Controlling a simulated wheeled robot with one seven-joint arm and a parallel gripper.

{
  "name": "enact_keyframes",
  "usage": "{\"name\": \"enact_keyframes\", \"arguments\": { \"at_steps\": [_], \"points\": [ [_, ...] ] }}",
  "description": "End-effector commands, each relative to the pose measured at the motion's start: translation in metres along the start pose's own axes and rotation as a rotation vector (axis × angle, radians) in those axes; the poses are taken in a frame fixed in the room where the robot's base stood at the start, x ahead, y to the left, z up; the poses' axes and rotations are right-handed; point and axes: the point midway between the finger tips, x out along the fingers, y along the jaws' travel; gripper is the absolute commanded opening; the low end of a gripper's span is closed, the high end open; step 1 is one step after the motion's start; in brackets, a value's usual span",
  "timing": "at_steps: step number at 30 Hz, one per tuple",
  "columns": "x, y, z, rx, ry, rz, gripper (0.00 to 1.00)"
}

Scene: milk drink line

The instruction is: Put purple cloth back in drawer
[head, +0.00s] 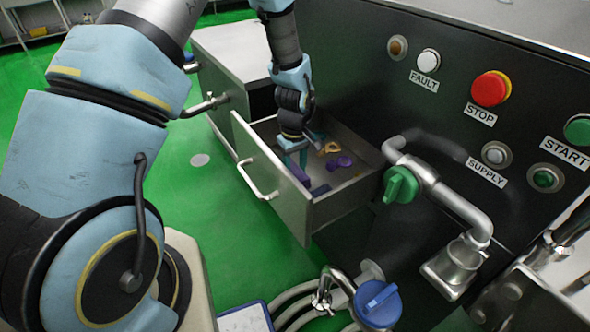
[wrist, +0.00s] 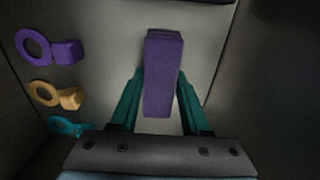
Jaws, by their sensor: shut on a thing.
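The purple cloth (wrist: 163,75) is a folded purple strip between the teal fingers of my gripper (wrist: 157,100) in the wrist view. My gripper is shut on it. In the head view my gripper (head: 296,158) reaches down inside the open drawer (head: 272,183), and the purple cloth (head: 298,175) shows at its fingers near the drawer's front panel. The arm hides part of the cloth there. I cannot tell whether the cloth touches the drawer floor.
In the drawer lie a purple ringed piece (wrist: 65,52), an orange one (wrist: 69,98) and a teal one (wrist: 66,126), apart from the cloth. The drawer handle (head: 256,182) faces left. A green valve knob (head: 400,185) and pipe are close to the drawer's right.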

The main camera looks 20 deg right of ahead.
Motion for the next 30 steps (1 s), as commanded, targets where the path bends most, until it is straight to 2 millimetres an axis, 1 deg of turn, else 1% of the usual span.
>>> {"name": "enact_keyframes", "arguments": {
  "at_steps": [6,7,14,20,23,26,30],
  "points": [
    [0.004,0.0,0.0,0.0,0.0,0.0,0.0],
    [0.003,0.0,0.0,-0.001,0.0,0.0,0.5],
    [0.002,0.0,0.0,-0.001,0.0,0.0,0.75],
    [0.002,0.0,0.0,-0.001,0.0,0.0,0.76],
    [-0.001,0.0,0.0,0.0,0.0,0.0,0.76],
    [-0.009,0.001,-0.001,-0.001,0.002,0.003,0.76],
    [-0.034,0.001,-0.001,-0.001,0.004,0.005,0.76]
  ]
}}
